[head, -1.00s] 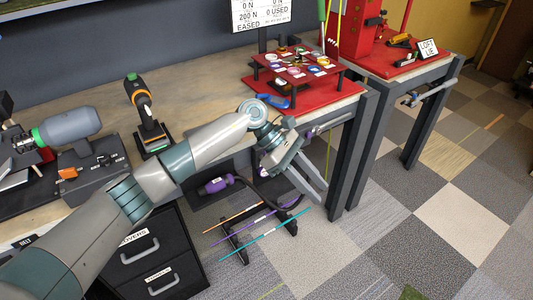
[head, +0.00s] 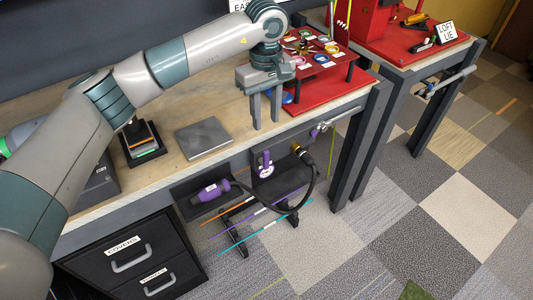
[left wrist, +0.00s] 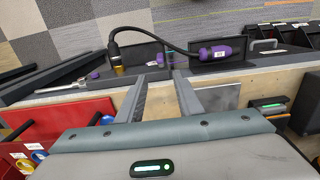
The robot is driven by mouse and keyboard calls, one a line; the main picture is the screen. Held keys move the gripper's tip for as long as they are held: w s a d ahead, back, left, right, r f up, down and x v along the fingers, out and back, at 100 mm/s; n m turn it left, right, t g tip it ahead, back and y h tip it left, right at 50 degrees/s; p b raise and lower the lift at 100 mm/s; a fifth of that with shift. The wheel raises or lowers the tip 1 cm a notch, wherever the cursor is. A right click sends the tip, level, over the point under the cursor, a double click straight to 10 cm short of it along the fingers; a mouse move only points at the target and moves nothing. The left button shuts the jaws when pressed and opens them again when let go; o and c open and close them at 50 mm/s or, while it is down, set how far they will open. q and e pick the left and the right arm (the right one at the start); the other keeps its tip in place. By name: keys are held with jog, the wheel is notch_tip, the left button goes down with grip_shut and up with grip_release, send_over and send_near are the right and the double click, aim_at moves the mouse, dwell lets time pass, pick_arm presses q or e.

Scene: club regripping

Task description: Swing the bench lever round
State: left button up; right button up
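A silver lever bar (head: 340,117) sits at the front edge of the near bench (head: 225,165), below the red mat. In the left wrist view a silver bar (left wrist: 60,88) runs along the bench front at the left, with a purple piece (left wrist: 93,75) near its end. My left gripper (head: 266,122) points down by the bench's front edge, left of the lever and apart from it. Its two fingers also show in the left wrist view (left wrist: 160,75), spread with nothing between them. My right gripper is out of view.
A purple-handled tool (head: 212,191) with a black hose (head: 312,188) hangs below the bench front. A grey plate (head: 204,138) lies on the top. A red mat (head: 325,93) bears a small display stand. The second bench has its own silver bar (head: 450,78).

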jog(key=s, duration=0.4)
pick_arm(q)
jog(key=b, duration=0.2)
send_near(266, 168)
jog(key=f, duration=0.2)
jog(key=f+b, duration=0.1)
jog(key=f, duration=0.1)
jog(key=f+b, duration=0.1)
jog(key=f, duration=0.1)
jog(key=shift+w+f, duration=0.4)
jog(key=shift+f, duration=0.35)
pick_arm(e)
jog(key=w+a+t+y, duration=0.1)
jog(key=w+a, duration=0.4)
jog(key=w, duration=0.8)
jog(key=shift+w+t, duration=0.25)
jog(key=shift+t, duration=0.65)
pick_arm(q)
grip_shut()
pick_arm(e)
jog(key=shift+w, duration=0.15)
